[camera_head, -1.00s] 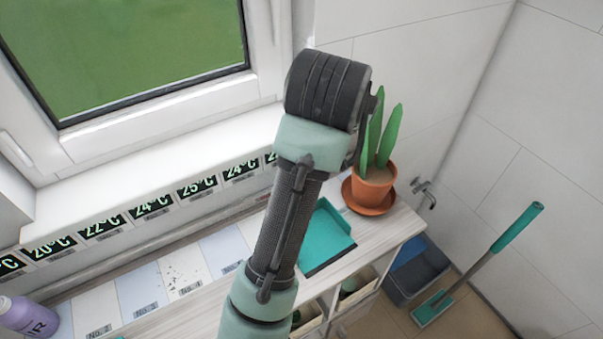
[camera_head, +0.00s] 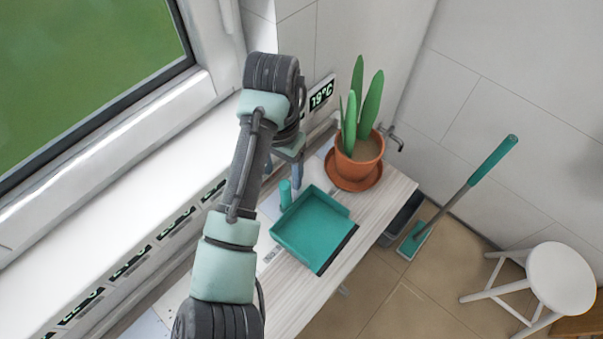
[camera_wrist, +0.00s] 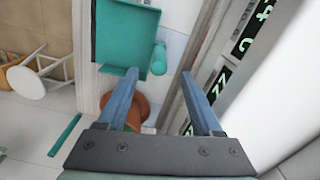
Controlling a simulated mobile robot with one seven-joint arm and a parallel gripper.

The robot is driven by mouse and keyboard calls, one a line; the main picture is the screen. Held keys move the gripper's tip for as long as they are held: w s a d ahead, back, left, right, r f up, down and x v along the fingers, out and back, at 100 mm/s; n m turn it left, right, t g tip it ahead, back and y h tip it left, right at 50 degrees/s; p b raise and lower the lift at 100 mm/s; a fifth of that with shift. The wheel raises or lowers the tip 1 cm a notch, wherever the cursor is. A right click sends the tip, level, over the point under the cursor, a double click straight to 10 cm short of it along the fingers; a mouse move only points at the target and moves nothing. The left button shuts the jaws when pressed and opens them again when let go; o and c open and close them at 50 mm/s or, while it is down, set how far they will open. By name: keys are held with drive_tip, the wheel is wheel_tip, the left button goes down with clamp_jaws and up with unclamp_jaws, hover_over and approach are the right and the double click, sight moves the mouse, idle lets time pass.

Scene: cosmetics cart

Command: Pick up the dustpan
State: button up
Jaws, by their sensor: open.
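The teal dustpan (camera_head: 312,232) lies on the light wooden cart top in the head view, with its dark front edge at the lower right. Its short round handle (camera_head: 285,194) points up and left. My gripper (camera_head: 284,178) is close to the handle, partly hidden by my arm. In the wrist view my gripper (camera_wrist: 160,74) is open and empty, with two blue fingers spread apart. The handle (camera_wrist: 158,58) shows between and just beyond the fingertips, and the pan (camera_wrist: 124,36) lies to its left. I cannot tell how high the fingers are above the top.
A potted plant in a terracotta pot (camera_head: 358,165) stands close behind the dustpan. The window sill and wall with temperature displays (camera_head: 321,94) run along the left. A teal-handled mop (camera_head: 470,185) and a white stool (camera_head: 560,278) are on the right.

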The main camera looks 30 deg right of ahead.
sight(285, 184)
drive_tip(key=shift+d+f+p, duration=0.1)
drive_tip(key=shift+f+p, duration=0.7)
drive_tip(key=shift+f, duration=2.65)
clamp_jaws()
drive_tip(key=shift+r, duration=0.1)
